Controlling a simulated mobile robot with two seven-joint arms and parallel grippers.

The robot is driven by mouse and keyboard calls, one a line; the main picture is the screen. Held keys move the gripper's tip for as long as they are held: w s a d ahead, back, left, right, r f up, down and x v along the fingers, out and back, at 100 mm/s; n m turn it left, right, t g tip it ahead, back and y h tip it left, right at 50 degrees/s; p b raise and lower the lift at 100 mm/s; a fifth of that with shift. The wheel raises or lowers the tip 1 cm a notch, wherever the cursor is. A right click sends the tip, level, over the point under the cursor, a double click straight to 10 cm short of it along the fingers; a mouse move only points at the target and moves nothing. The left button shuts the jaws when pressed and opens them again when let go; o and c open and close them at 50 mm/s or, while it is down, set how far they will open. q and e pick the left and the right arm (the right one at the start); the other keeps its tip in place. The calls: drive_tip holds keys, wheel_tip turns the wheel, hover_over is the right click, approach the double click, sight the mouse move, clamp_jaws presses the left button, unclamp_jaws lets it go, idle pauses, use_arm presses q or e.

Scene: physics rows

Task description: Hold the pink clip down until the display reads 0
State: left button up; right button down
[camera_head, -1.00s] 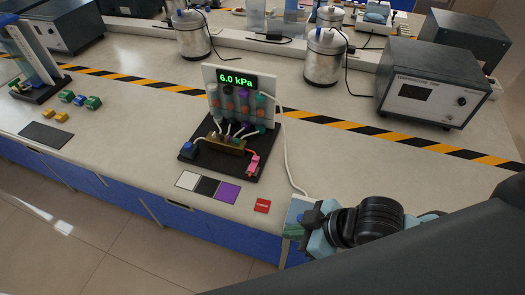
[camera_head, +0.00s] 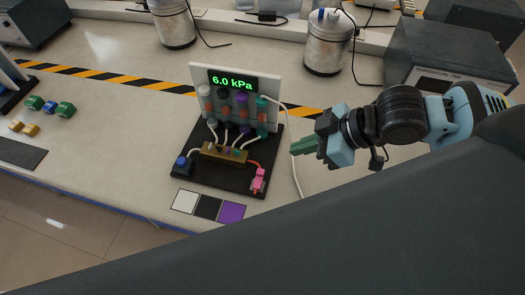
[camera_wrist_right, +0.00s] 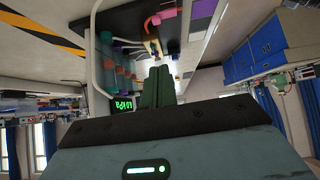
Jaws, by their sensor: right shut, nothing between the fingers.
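The pink clip (camera_head: 258,180) sits at the front right of a black base (camera_head: 215,182), on a red tube. It also shows in the right wrist view (camera_wrist_right: 167,14). The display (camera_head: 232,82) on the upright white panel (camera_head: 270,86) reads 6.0 kPa in green. My right gripper (camera_head: 295,147) is shut and empty, to the right of the panel and behind the clip, apart from it. Its green fingers point left toward the base. My left gripper is not in view.
A brass manifold (camera_head: 225,153) with several tubes and a blue block (camera_head: 181,165) stand on the base. A white cord (camera_head: 295,180) runs right of it. White, black and purple squares (camera_head: 232,211) lie in front. Metal canisters (camera_head: 327,50) and a grey instrument (camera_head: 440,65) stand behind.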

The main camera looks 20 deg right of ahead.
hover_over(259, 179)
drive_tip(key=d, duration=0.2)
drive_tip(key=f, duration=0.7)
drive_tip(key=shift+w+d+f, duration=0.1)
drive_tip(key=shift+w+f, duration=0.05)
drive_tip(key=shift+w, duration=0.1)
wheel_tip(259, 179, down, 2)
drive_tip(key=shift+d+f+b, duration=0.15)
drive_tip(key=shift+f+b, duration=0.05)
drive_tip(key=shift+b, duration=0.15)
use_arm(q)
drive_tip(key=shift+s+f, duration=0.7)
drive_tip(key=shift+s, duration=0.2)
use_arm(e)
drive_tip(key=shift+f, duration=0.65)
